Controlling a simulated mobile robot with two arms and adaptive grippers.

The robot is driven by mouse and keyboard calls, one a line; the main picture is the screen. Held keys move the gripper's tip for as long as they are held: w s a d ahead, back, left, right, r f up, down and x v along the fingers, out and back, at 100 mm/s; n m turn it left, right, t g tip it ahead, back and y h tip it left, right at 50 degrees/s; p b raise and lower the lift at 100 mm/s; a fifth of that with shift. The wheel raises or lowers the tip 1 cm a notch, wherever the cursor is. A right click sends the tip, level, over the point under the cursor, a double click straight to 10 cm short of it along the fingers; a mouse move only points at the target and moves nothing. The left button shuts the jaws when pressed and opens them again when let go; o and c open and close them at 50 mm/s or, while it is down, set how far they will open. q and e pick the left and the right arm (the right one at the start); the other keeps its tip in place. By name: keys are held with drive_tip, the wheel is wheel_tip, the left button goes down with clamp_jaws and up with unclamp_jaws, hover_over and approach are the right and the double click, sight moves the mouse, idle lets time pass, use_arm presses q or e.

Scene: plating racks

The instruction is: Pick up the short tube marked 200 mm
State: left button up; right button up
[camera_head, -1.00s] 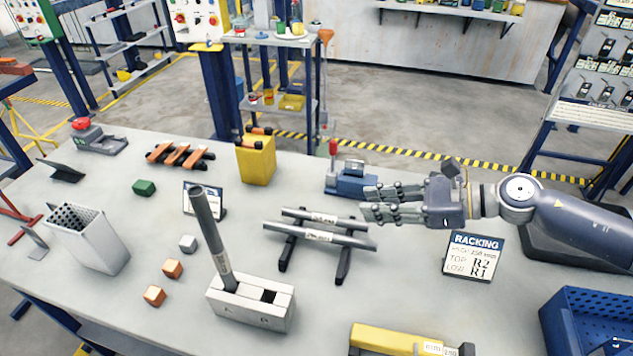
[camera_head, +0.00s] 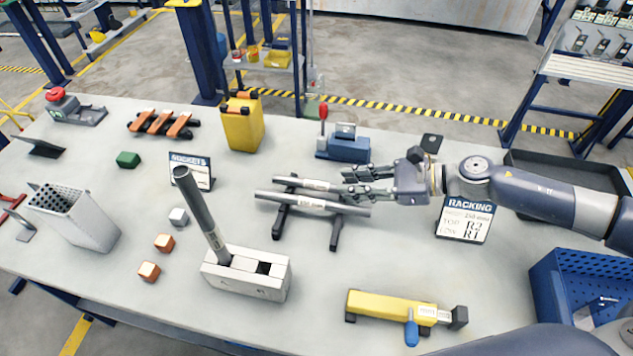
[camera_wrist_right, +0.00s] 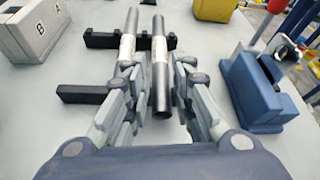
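Two grey tubes with white labels lie side by side across a black rack (camera_head: 335,234). The rear tube (camera_head: 290,180) looks shorter than the front tube (camera_head: 268,195); the label print is too small to read. My right gripper (camera_head: 348,183) is at the tubes' right end, with fingers spread. In the right wrist view, the rear tube (camera_wrist_right: 161,75) points in between the open fingers (camera_wrist_right: 157,95), apparently not gripped. The front tube (camera_wrist_right: 130,45) runs along the left finger, which hides its near end. My left gripper is not in view.
A longer tube (camera_head: 200,210) stands tilted in a white socket block (camera_head: 242,282) in front of the rack. A blue device (camera_head: 345,150) with a red-topped lever stands behind. A racking sign (camera_head: 465,220) is by my right arm. A yellow gauge (camera_head: 385,306) lies in front.

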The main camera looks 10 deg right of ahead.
sight(329, 185)
drive_tip(key=shift+w+a, duration=0.1)
drive_tip(key=shift+a, duration=0.25)
drive_tip(key=p+x, duration=0.2)
drive_tip(key=x, duration=0.3)
drive_tip(key=shift+d, duration=0.1)
drive_tip(key=shift+f, duration=0.15)
clamp_jaws()
